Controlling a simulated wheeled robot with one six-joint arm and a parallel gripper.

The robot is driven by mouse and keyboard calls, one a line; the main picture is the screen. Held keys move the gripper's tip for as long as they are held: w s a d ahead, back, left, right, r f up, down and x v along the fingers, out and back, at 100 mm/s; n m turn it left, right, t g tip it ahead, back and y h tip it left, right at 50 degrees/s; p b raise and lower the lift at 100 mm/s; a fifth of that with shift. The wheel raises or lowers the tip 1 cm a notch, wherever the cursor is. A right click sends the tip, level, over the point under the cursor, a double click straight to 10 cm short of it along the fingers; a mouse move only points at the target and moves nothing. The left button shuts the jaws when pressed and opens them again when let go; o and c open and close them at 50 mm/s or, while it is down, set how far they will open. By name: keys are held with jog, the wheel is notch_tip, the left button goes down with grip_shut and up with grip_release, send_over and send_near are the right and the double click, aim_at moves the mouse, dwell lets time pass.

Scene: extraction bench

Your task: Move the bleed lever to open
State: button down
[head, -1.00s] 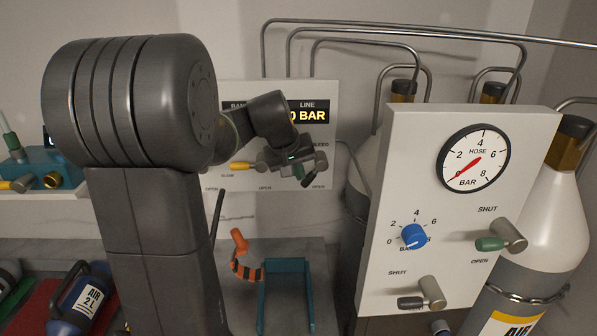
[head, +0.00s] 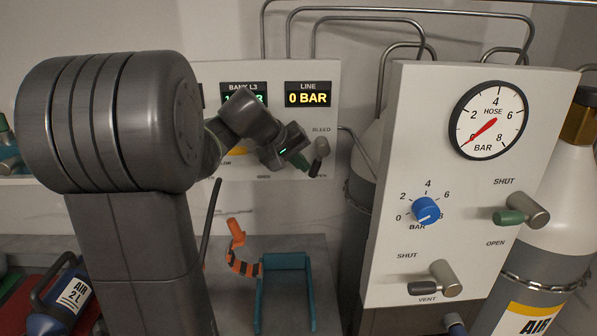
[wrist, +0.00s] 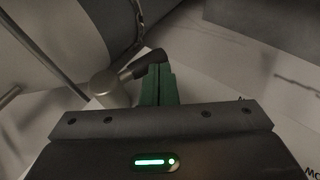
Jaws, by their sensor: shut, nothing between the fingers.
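The bleed lever (head: 317,158) is on the back panel, below the BLEED label. It has a silver hub and a dark handle that points down and slightly left in the head view. In the wrist view its silver hub (wrist: 110,88) is left of my fingers, and its dark handle (wrist: 143,62) reaches toward the green fingertips. My gripper (head: 302,163) is shut and empty, just left of the handle. It also shows in the wrist view (wrist: 158,85). I cannot tell whether the fingers touch the handle. The lettering below the lever is mostly hidden.
The back panel (head: 330,80) has a LINE display (head: 308,94) reading 0 BAR. A nearer panel (head: 400,130) at right carries a gauge, a blue knob (head: 426,210) and levers. A teal stand (head: 286,262) and an orange-striped object (head: 240,250) are on the bench below.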

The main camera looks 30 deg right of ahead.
jog(key=shift+s+d+f+g+h+b, duration=0.1)
jog(key=shift+d+f+g+h+b, duration=0.1)
jog(key=shift+f+h+b, duration=0.45)
jog(key=shift+s+d+f+g+h+b, duration=0.1)
jog(key=shift+f+g+h+b, duration=0.2)
jog(key=shift+b, duration=0.75)
jog(key=shift+d+r+b, duration=0.15)
jog(key=shift+b, duration=0.15)
jog(key=shift+s+d, duration=0.1)
jog(key=v, duration=1.4)
jog(key=shift+s, duration=0.15)
jog(key=shift+d, duration=0.15)
jog(key=x, duration=1.3)
jog(key=shift+w+d+f, duration=0.2)
jog(key=shift+d+f, duration=0.1)
